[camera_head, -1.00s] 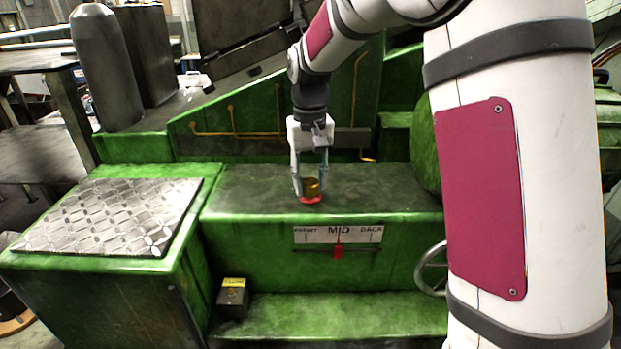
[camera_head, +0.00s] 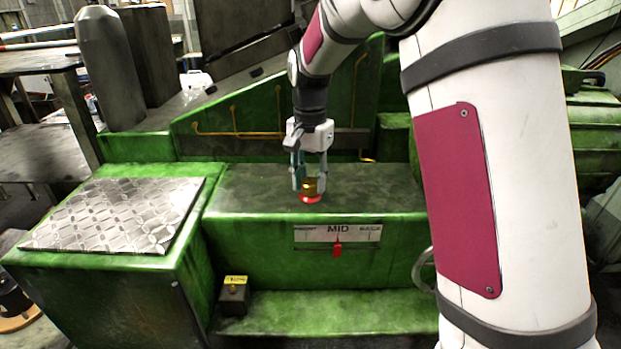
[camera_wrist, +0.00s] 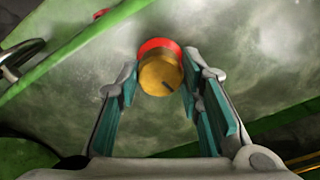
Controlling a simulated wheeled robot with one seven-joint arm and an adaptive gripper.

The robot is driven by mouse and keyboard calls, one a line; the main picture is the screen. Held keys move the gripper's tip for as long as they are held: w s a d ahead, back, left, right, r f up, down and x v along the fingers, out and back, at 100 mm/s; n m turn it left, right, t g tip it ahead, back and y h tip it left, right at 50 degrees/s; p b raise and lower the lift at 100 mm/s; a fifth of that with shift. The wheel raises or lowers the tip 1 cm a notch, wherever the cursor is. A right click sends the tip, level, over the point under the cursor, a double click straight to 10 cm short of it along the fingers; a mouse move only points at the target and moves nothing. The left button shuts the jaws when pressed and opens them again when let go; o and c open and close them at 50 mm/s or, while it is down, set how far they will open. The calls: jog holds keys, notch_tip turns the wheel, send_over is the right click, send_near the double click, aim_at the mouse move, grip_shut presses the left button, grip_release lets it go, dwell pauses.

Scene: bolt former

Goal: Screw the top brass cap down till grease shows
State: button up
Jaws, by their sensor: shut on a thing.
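The brass cap (camera_head: 310,187) stands upright on the green machine's top surface, with a red ring (camera_head: 311,199) at its foot. In the wrist view the cap (camera_wrist: 160,76) shows a round gold top with a dark mark near its lower edge, and the red ring shows behind it. My gripper (camera_head: 309,184) points down from above and is shut on the cap, with a teal-padded finger on either side. In the wrist view my gripper (camera_wrist: 160,88) frames the cap. I see no grease; the cap's base is partly hidden.
A plate marked MID (camera_head: 338,233) with a red pointer is on the machine's front face. A small dark box with a yellow label (camera_head: 234,294) sits on the lower ledge. A patterned metal plate (camera_head: 112,212) lies to the left. The top around the cap is clear.

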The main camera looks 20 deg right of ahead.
aim_at(311, 181)
dwell(0.3)
jog(key=o, duration=1.2)
jog(key=shift+c, duration=0.2)
jog(key=shift+r, duration=0.1)
notch_tip(311, 181, up, 12)
